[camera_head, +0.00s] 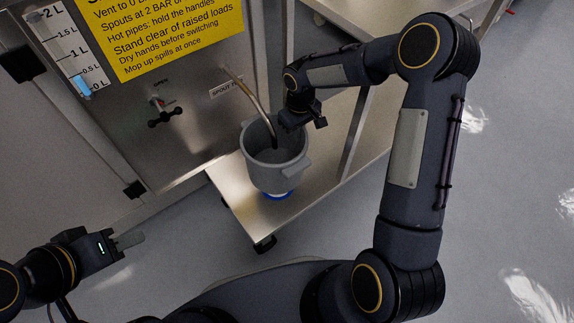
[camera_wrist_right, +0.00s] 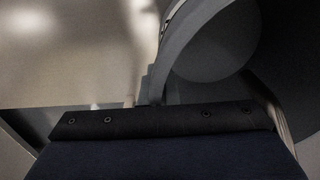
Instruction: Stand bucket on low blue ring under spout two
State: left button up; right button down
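The grey bucket (camera_head: 262,176) is upright under the curved metal spout (camera_head: 252,92), whose end reaches inside it. The blue ring (camera_head: 283,196) shows as a thin arc below the bucket's base; I cannot tell whether the base rests fully on it. My right gripper (camera_head: 302,124) is at the bucket's back right rim. In the right wrist view the bucket's curved wall (camera_wrist_right: 190,50) is very close. My left gripper (camera_head: 130,239) is away at the lower left, apart from the bucket, its finger gap unclear.
A low metal shelf (camera_head: 237,190) on casters carries the ring and bucket. The steel panel has a black tap handle (camera_head: 165,117), a spout label (camera_head: 226,88), a level gauge (camera_head: 72,55) and a yellow sign (camera_head: 165,30). A table leg (camera_head: 355,135) stands right of the bucket.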

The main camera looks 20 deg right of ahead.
aim_at(298, 152)
notch_tip(298, 152, down, 9)
jog(key=b, duration=0.3)
jog(key=shift+f+b, duration=0.2)
jog(key=shift+b, duration=0.15)
jog(key=c, duration=1.7)
grip_release()
